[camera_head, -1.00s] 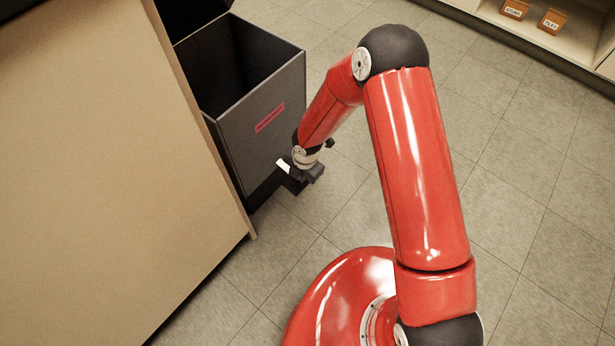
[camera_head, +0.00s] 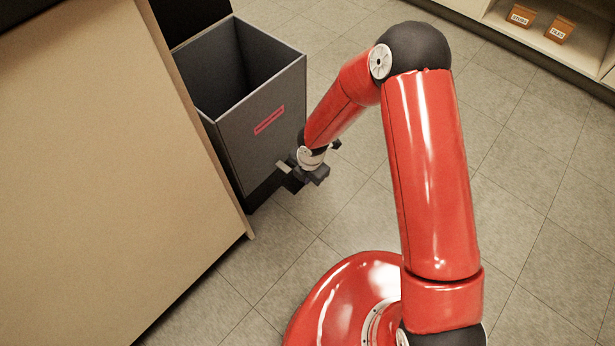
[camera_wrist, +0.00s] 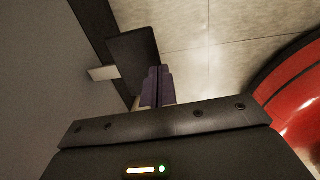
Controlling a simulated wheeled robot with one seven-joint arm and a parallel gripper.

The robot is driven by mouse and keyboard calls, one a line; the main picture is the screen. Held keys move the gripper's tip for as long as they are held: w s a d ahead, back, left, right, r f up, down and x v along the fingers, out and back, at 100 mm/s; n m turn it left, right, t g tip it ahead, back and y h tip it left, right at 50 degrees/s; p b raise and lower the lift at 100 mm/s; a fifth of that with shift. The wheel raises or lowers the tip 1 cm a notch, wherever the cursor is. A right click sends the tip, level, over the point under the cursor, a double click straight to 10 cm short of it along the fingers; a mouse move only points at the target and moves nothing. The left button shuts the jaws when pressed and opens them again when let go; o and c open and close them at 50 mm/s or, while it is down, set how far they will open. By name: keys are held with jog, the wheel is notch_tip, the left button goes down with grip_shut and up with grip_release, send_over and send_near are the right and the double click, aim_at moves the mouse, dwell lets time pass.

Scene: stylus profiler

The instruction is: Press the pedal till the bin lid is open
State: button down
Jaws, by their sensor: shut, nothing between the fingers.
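The dark grey bin (camera_head: 232,139) with a red label stands at the left in the head view. Its top is open, and a dark panel, seemingly the lid (camera_head: 188,14), stands raised behind the opening. My gripper (camera_head: 292,182) is low in front of the bin, near the floor. In the wrist view its fingers (camera_wrist: 156,86) are together and empty. A dark flat plate, apparently the pedal (camera_wrist: 133,58), sticks out from the bin's base beside the fingertips. I cannot tell whether they touch it. In the head view the gripper largely hides the pedal.
A tan cabinet or counter panel (camera_head: 100,160) stands close at the left of the bin. The tiled floor (camera_head: 540,170) to the right is clear. A shelf (camera_head: 497,18) at the top right holds small orange boxes (camera_head: 521,15).

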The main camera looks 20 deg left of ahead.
notch_tip(320, 180, up, 8)
jog(key=s+d+p, duration=0.1)
jog(key=d, duration=0.1)
jog(key=shift+d, duration=0.25)
jog(key=shift+r, duration=0.1)
dwell(0.4)
